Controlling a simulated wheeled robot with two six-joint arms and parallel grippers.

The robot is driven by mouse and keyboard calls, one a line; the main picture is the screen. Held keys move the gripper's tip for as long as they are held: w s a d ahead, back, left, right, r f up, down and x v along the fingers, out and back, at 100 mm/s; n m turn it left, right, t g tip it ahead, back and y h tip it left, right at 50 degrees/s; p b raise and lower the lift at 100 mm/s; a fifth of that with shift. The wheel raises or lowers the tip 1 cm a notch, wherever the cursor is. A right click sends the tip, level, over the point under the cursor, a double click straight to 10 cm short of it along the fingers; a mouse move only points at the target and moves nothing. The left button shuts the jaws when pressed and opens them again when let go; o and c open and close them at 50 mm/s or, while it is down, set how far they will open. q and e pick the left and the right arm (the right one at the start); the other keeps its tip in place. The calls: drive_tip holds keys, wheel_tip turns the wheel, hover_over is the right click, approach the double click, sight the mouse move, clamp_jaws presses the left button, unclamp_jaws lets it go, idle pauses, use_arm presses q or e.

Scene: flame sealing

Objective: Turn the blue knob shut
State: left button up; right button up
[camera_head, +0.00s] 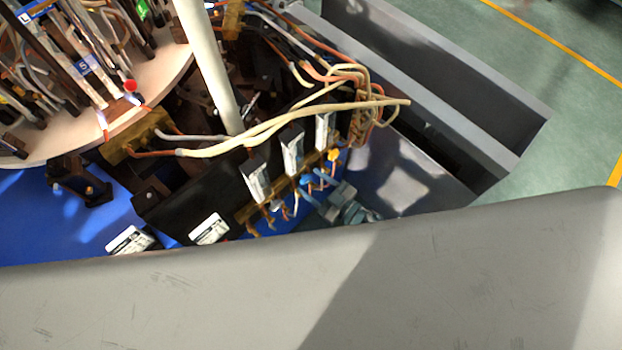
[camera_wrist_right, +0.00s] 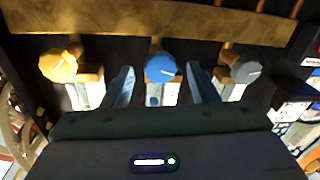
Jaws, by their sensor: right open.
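The blue knob (camera_wrist_right: 161,68) shows face-on in the right wrist view, on a valve below a brass bar, with a short pale line on its face. My right gripper (camera_wrist_right: 161,88) is open, its two bluish fingers one on each side of the knob with a gap on both sides. In the head view my right gripper (camera_head: 319,189) is small, at the row of valves, and the blue knob is hard to make out there. My left gripper is not in view.
A yellow knob (camera_wrist_right: 58,66) is left of the blue one and a grey knob (camera_wrist_right: 245,71) is close on the right. Pale hoses (camera_head: 290,122) arch above the valves. A round plate (camera_head: 150,85) with glass tubes and small flames is at upper left.

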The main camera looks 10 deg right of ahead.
drive_tip(key=shift+w+a, duration=0.4)
drive_tip(key=shift+w, duration=0.05)
drive_tip(key=c, duration=1)
drive_tip(key=shift+o, duration=0.2)
